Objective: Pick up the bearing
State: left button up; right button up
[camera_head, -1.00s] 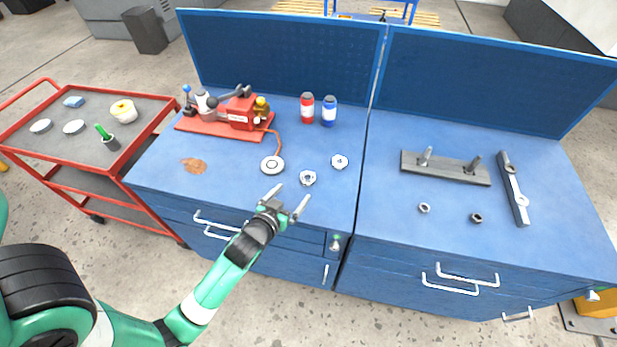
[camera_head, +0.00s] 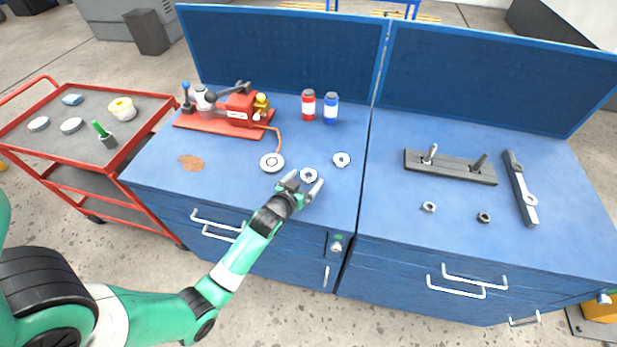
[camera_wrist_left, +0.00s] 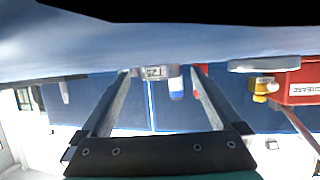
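A small metal ring-shaped bearing (camera_head: 308,175) lies on the left blue workbench, near its front edge. My left gripper (camera_head: 304,183) is open, with its two fingertips at either side of this bearing. In the left wrist view the bearing (camera_wrist_left: 154,72) shows edge-on, with markings on its side, between the spread fingers (camera_wrist_left: 162,74). It is close to the left finger in that picture; I cannot tell whether they touch. A second similar ring (camera_head: 341,159) lies to the right and farther back. My right gripper is not in view.
A round disc (camera_head: 271,162) on an orange hose joins a red pump unit (camera_head: 238,112). Red (camera_head: 308,105) and blue (camera_head: 331,109) bottles stand behind. The right bench (camera_head: 400,235) holds a pegged block (camera_head: 450,166), a bar (camera_head: 521,190) and two nuts. A red cart (camera_head: 70,150) stands left.

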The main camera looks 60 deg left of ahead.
pick_arm(q)
grip_shut()
jog(key=shift+r, duration=0.5)
notch_tip(320, 180, up, 3)
jog(key=shift+f+p, duration=0.1)
jog(key=shift+p, duration=0.85)
jog(key=s+d+r+p, duration=0.7)
jog(key=d+r, duration=0.2)
jog(key=d, duration=0.3)
jog(key=shift+r, duration=0.15)
